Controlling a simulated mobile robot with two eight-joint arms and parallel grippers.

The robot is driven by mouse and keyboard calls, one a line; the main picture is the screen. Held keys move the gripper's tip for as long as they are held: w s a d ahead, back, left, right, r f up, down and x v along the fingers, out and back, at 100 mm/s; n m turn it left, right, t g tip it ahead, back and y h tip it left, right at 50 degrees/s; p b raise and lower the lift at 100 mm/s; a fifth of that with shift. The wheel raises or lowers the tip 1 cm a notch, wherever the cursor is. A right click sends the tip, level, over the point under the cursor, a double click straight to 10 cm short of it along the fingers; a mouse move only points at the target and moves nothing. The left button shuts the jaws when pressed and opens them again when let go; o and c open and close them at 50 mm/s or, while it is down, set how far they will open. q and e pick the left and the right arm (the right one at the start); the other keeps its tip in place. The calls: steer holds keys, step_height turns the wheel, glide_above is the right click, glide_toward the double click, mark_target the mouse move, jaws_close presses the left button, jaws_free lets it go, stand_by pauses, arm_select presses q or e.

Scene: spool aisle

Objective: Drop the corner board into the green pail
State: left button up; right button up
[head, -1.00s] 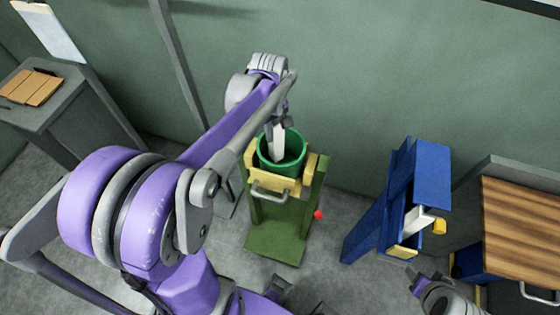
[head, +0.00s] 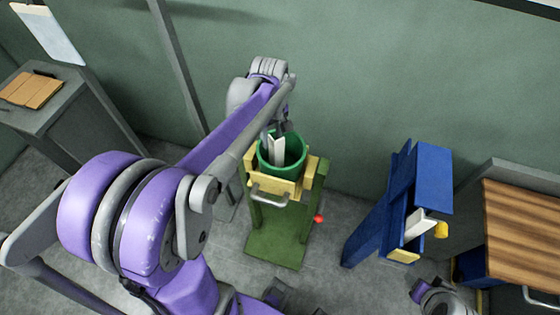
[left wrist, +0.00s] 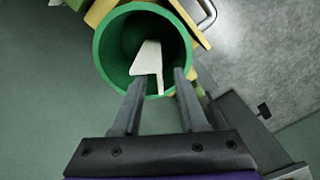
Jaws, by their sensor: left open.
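The green pail (head: 298,150) sits in a yellow-topped green stand (head: 272,242) near the wall. The white corner board (head: 278,151) stands tilted inside the pail, its upper end near the rim. In the left wrist view the pail (left wrist: 103,62) opens toward me and the board (left wrist: 149,60) shows its L-shaped end. My left gripper (left wrist: 160,78) is open at the rim, its fingers apart on either side of the board's near end. My right gripper (head: 416,289) is partly seen at the lower right; its jaws are unclear.
A blue stand (head: 421,178) with a white piece and a yellow knob stands right of the pail. A wood-topped cabinet (head: 525,225) is at the far right. A grey cabinet (head: 45,105) with a brown board is at the left. Grey floor lies clear between the stands.

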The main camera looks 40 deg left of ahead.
arm_select(q)
step_height(320, 180, up, 10)
steer(key=shift+r+p, duration=0.15)
steer(key=shift+p, duration=0.2)
arm_select(e)
steer(key=shift+w+r, duration=0.1)
steer(key=shift+r, duration=0.4)
arm_select(q)
steer(key=s+d+f+m+t, duration=0.5)
steer(key=s+d+f+m, duration=0.5)
steer(key=s+d+m, duration=0.2)
steer(key=shift+d+f+m, duration=0.2)
steer(key=shift+d+m, duration=0.7)
steer(key=shift+d, duration=0.2)
steer(key=shift+d, duration=0.1)
arm_select(e)
steer(key=shift+w+d, duration=0.1)
steer(key=shift+d, duration=0.05)
